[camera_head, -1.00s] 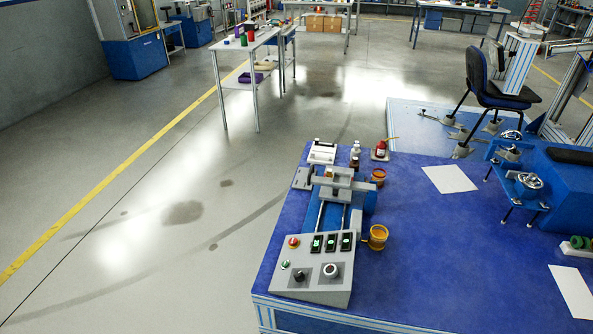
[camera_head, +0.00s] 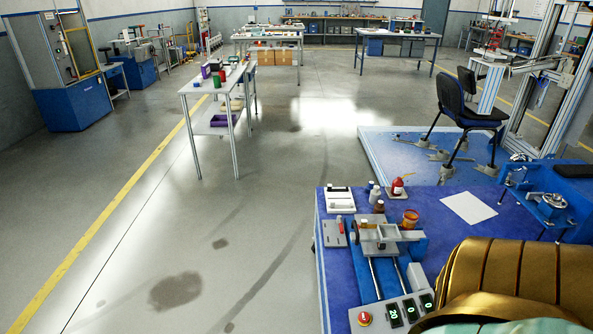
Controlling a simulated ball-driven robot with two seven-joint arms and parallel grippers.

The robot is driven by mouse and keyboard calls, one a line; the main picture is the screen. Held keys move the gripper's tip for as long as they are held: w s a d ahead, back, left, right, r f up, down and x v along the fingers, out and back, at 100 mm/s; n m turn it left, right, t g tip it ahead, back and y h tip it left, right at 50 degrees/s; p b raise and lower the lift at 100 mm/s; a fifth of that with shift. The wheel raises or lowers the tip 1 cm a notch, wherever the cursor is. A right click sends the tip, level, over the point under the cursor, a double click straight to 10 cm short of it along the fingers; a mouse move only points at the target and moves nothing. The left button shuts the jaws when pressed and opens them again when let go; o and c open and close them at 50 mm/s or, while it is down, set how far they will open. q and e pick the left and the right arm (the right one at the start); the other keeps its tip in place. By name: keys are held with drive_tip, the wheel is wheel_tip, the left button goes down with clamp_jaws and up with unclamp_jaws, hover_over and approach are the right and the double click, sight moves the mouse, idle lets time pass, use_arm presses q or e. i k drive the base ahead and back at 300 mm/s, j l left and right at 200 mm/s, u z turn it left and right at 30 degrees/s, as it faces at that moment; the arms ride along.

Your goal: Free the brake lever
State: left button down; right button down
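I cannot make out a brake lever for certain in the head view. A grey slide rig (camera_head: 388,234) with a clamp block and two rails stands on the blue table (camera_head: 341,266). The control box (camera_head: 396,314) in front of it has a red button and green lit displays; its lower right part is hidden. A blue machine (camera_head: 562,217) with a round metal fitting (camera_head: 552,201) stands at the right. A chair (camera_head: 458,100) stands on a blue platform behind the table. Neither of my grippers is in view.
My large gold arm part covers the table's front right. Small bottles (camera_head: 374,193), a red bottle (camera_head: 397,187) and an orange pot (camera_head: 410,218) stand behind the rig, near a white sheet (camera_head: 468,208). The floor (camera_head: 130,240) left of the table is clear.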

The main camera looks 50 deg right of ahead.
sight(341, 225)
drive_tip(key=i+j+z, duration=0.2)
drive_tip(key=i, duration=0.4)
drive_tip(key=i+j+z, duration=0.2)
drive_tip(key=i, duration=0.4)
drive_tip(key=i+l+z, duration=0.1)
drive_tip(key=i+z, duration=0.2)
drive_tip(key=z, duration=0.2)
drive_tip(key=i+z, duration=0.35)
drive_tip(key=z, duration=0.15)
drive_tip(key=i+j+z, duration=0.15)
drive_tip(key=i+z, duration=0.15)
drive_tip(key=z, duration=0.2)
drive_tip(key=i+l+z, duration=0.1)
drive_tip(key=z, duration=0.35)
drive_tip(key=i+l+z, duration=0.1)
drive_tip(key=z, duration=0.3)
drive_tip(key=i+z, duration=0.2)
drive_tip(key=z, duration=0.25)
drive_tip(key=i+z, duration=0.2)
drive_tip(key=z, duration=0.25)
drive_tip(key=i+z, duration=0.15)
drive_tip(key=z, duration=0.25)
drive_tip(key=i+j+z, duration=0.1)
drive_tip(key=z, duration=0.35)
